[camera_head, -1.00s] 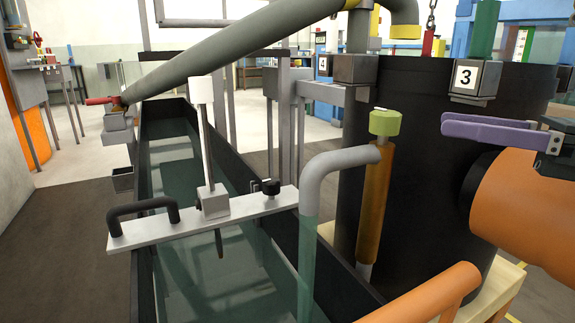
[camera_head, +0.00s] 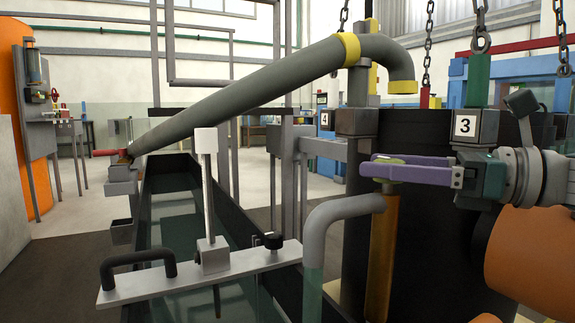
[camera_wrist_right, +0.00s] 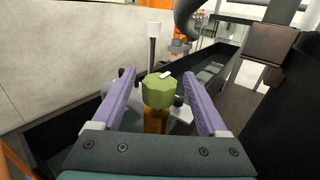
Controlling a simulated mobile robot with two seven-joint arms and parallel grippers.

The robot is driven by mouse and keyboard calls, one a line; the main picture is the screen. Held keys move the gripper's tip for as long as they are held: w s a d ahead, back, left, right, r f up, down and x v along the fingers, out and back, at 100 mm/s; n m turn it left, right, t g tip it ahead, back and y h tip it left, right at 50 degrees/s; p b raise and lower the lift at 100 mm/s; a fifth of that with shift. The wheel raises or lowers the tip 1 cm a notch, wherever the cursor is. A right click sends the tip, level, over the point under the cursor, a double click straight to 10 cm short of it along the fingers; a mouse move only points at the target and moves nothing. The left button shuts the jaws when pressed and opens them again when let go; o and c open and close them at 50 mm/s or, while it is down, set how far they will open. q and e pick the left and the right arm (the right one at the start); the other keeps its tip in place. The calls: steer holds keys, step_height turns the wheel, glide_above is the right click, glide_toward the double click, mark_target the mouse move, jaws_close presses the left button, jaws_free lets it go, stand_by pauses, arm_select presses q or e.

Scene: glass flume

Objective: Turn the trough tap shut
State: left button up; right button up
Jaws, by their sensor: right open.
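The trough tap has a green faceted knob (camera_wrist_right: 158,92) on an orange-brown upright body (camera_head: 382,255). Its grey bent spout (camera_head: 330,218) points down over the trough, and a greenish stream of water (camera_head: 312,290) comes from its end. My right gripper (camera_head: 385,168) reaches in from the right at the knob's height and mostly hides the knob in the head view. In the right wrist view, the open purple fingers of my right gripper (camera_wrist_right: 158,80) stand on either side of the knob, with gaps to both. My left gripper is not in view.
The long dark trough (camera_head: 232,190) holds water. A light metal bar (camera_head: 200,277) with a black handle and a gauge post lies across it. A big black tank (camera_head: 440,245) stands right behind the tap. A thick grey pipe (camera_head: 250,95) slopes overhead.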

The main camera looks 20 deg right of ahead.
jaws_close()
stand_by(0.7)
